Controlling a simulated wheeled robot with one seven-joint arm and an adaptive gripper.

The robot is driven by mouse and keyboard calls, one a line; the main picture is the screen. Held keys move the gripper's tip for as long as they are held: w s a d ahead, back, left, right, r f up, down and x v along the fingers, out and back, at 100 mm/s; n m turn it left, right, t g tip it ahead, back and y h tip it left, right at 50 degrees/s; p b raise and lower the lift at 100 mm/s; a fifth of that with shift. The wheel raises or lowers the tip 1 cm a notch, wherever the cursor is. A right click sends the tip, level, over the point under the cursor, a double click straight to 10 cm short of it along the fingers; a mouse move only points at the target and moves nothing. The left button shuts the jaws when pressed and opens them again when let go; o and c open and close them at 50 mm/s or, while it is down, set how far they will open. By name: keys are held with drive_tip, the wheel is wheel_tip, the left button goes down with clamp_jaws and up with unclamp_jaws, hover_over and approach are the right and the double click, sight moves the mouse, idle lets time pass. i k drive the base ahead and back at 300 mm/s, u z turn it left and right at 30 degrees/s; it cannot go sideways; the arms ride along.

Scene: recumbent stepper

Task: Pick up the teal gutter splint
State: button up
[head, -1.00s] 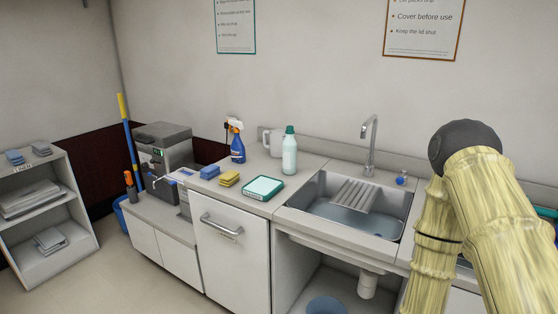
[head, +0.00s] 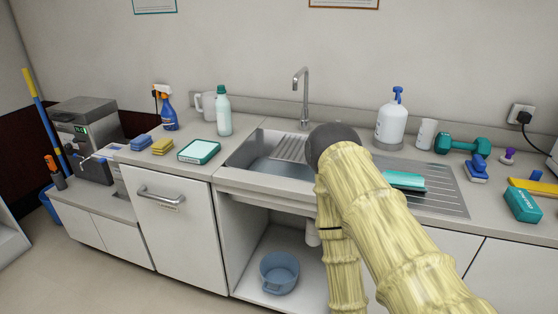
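A teal, trough-like piece (head: 404,180), which looks like the gutter splint, lies on the ribbed drainboard to the right of the sink. Its left end is close to or hidden behind my arm in the picture, and a dark edge shows beneath it. My arm, in a pale yellow wood-like cover with a dark rounded joint, rises across the middle of the head view. My gripper is out of the picture, so its state and its distance from the splint are not shown.
Near the drainboard stand a white pump bottle (head: 391,121), a white cup (head: 427,134), teal dumbbells (head: 462,144), a blue-handled brush (head: 477,169) and a teal box (head: 522,204). Left of the sink (head: 232,160) are a teal-rimmed case (head: 199,151), sponges (head: 161,146) and bottles. A blue bucket (head: 279,272) sits below.

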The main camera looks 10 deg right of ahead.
sight(398, 180)
drive_tip(key=z, duration=1.3)
